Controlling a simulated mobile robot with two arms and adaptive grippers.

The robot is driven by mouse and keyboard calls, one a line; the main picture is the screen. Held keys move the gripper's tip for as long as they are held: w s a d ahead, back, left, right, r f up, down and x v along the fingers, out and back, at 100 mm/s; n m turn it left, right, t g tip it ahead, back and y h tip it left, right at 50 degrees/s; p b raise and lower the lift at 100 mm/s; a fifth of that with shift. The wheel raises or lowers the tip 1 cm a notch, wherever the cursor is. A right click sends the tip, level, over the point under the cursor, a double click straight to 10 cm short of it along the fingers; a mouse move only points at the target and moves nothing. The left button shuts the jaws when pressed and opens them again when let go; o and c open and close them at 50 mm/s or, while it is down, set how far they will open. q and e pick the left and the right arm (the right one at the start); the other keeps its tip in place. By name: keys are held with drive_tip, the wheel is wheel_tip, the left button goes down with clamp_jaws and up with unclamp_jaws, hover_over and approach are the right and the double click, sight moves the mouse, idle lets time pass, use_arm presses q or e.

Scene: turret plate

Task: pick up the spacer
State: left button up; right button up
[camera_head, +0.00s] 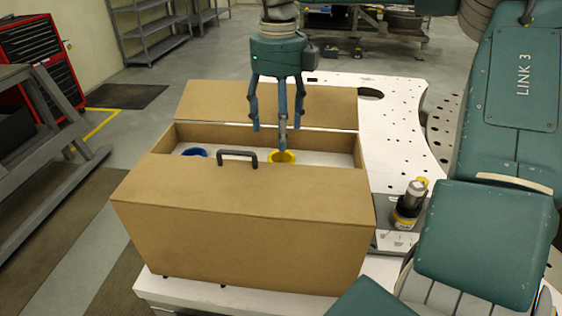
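A yellow ring (284,158) and a blue ring (194,152) lie inside an open cardboard box (240,215). I cannot tell for sure which one is the spacer. My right gripper (278,130), whose arm comes in from the right, points down over the box with its fingers spread and nothing between them. One fingertip overlaps the back edge of the yellow ring in the picture; I cannot tell whether they touch. The box's front flap hides the lower part of both rings. My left gripper is not in view.
A dark handle (238,157) stands up at the box's front flap, between the two rings. The back flap (265,104) lies folded outward. The white plate (392,135) right of the box is mostly clear. A small silver-and-black device (408,205) with yellow parts stands near its front right.

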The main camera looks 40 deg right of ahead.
sight(280, 154)
drive_tip(key=shift+s+a+f+p, duration=0.1)
drive_tip(key=shift+s+f+p, duration=0.05)
drive_tip(key=shift+f, duration=0.4)
drive_tip(key=shift+s+a+f+p, duration=0.1)
drive_tip(key=shift+f+p, duration=0.05)
drive_tip(key=shift+f, duration=0.35)
drive_tip(key=shift+f+p, duration=0.35)
drive_tip(key=f+p, duration=0.1)
drive_tip(key=f, duration=0.1)
drive_tip(key=f+p, duration=0.1)
drive_tip(key=shift+w+d+f, duration=0.15)
drive_tip(key=shift+d+f, duration=0.05)
drive_tip(key=shift+f, duration=0.6)
drive_tip(key=shift+c, duration=0.2)
drive_tip(key=c, duration=1.3)
